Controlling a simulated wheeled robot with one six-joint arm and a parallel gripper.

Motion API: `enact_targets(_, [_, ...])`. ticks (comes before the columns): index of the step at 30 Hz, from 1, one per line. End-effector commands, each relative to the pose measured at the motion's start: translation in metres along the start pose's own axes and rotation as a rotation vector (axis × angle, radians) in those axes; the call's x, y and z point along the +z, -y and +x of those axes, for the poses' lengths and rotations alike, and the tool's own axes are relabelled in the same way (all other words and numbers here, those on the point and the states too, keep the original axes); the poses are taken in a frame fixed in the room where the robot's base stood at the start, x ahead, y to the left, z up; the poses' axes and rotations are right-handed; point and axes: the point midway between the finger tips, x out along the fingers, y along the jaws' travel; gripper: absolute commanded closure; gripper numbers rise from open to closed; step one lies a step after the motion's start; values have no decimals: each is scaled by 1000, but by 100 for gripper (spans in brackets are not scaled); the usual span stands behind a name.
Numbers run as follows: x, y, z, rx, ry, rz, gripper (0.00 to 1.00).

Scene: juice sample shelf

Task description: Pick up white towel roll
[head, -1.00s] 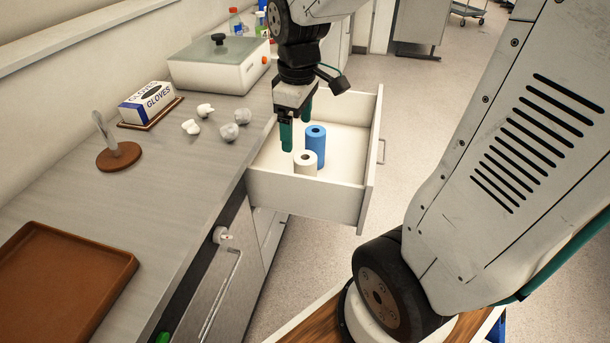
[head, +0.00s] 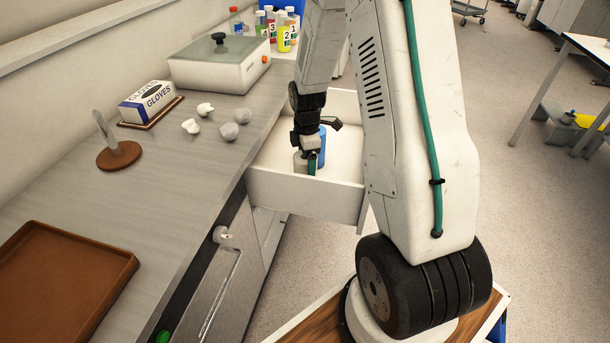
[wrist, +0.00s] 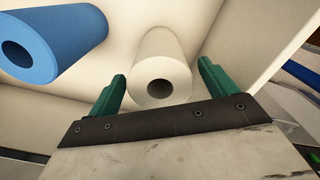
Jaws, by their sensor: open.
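The white towel roll (wrist: 163,68) stands upright in the open drawer (head: 290,190). In the head view the white roll (head: 300,161) is partly hidden by my gripper. My gripper (head: 312,165) is down inside the drawer at the rolls. In the wrist view its two green fingers (wrist: 164,90) are apart, with the white roll between and just beyond them. I cannot tell whether either finger touches it. The blue roll (wrist: 55,45) stands to the left of the white roll in the wrist view; in the head view the blue roll (head: 321,145) shows behind my gripper.
The drawer walls surround the rolls; one wall (wrist: 265,50) is close to the right finger.

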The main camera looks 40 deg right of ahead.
Motion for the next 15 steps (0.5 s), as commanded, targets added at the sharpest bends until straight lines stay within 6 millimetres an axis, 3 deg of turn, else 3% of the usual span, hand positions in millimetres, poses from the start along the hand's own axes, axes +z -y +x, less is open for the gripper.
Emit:
enact_targets(6, [-3, 0, 34, -4, 0, 1, 15])
enact_targets(15, [-2, 0, 43, 0, 0, 2, 15])
